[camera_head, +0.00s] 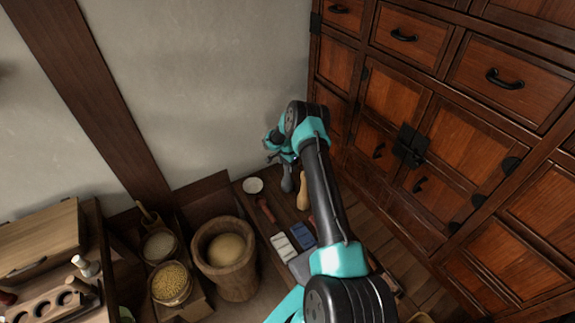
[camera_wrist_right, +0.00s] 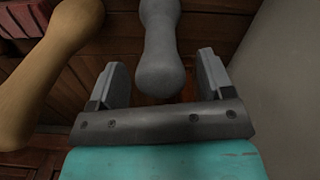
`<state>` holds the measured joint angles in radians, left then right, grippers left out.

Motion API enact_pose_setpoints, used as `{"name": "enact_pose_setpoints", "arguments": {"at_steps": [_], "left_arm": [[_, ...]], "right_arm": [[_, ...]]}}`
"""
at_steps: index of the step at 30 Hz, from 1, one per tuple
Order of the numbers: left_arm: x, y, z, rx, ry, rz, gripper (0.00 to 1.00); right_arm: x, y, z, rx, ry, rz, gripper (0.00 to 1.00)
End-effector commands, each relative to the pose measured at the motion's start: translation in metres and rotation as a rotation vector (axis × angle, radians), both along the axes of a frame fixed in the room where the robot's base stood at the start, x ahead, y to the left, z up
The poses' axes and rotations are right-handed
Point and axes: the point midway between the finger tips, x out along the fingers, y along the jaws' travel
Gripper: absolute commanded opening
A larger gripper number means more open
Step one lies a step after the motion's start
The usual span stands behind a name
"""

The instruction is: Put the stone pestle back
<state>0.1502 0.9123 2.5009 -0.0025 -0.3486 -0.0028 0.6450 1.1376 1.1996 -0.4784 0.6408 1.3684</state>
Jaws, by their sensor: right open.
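The grey stone pestle (camera_head: 287,181) is at the far end of the low wooden surface by the wall, partly covered by my right gripper (camera_head: 274,148). In the right wrist view, one rounded end of the pestle (camera_wrist_right: 161,76) reaches between the two fingers of my right gripper (camera_wrist_right: 160,66), with a gap on both sides. The fingers are open and do not hold it. The pestle's other end is cut off by the top of that view. My left gripper is not in view.
A tan wooden pestle (camera_head: 302,191) lies close beside the stone one; it also shows in the wrist view (camera_wrist_right: 48,70). A large wooden mortar (camera_head: 238,281) and grain bowl (camera_head: 171,284) stand nearer. The wooden cabinet (camera_head: 425,110) bounds the right.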

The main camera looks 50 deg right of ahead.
Motion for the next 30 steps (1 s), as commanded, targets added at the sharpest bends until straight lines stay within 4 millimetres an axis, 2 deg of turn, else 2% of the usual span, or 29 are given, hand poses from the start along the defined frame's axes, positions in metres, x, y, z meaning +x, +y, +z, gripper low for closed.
{"name": "enact_pose_setpoints", "arguments": {"at_steps": [8, 13, 30], "left_arm": [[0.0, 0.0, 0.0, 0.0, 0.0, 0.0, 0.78], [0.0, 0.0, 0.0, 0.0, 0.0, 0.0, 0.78], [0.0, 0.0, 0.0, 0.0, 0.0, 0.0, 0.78]], "right_arm": [[0.0, 0.0, 0.002, 0.0, 0.0, 0.0, 0.73], [0.0, 0.0, 0.014, -0.001, -0.001, 0.0, 0.73], [0.0, 0.0, 0.11, 0.0, 0.0, 0.0, 0.73]]}}
